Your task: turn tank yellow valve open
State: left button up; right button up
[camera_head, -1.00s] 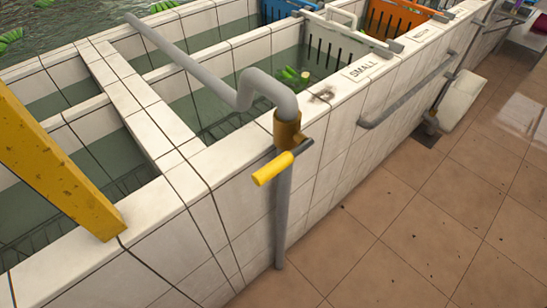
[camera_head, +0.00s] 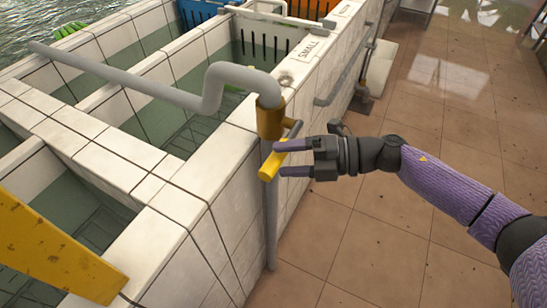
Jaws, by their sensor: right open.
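The yellow valve handle (camera_head: 269,167) sticks out below a brass-coloured valve body (camera_head: 270,120) on a grey pipe (camera_head: 213,86) at the tank's outer wall. My right gripper (camera_head: 279,158) comes in from the right. Its two purple fingers are apart, one at the upper part of the handle and one below it, with the handle's near end by the fingertips. I cannot tell whether they touch it. My left gripper is not in view.
The white-tiled tank (camera_head: 171,217) with water compartments fills the left. A yellow beam (camera_head: 55,252) crosses the lower left. A grey rail (camera_head: 345,80) runs along the wall behind. The tiled floor (camera_head: 400,255) at right is clear.

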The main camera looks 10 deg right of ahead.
jog(key=shift+x, duration=1.45)
grip_shut()
jog(key=shift+f, duration=0.1)
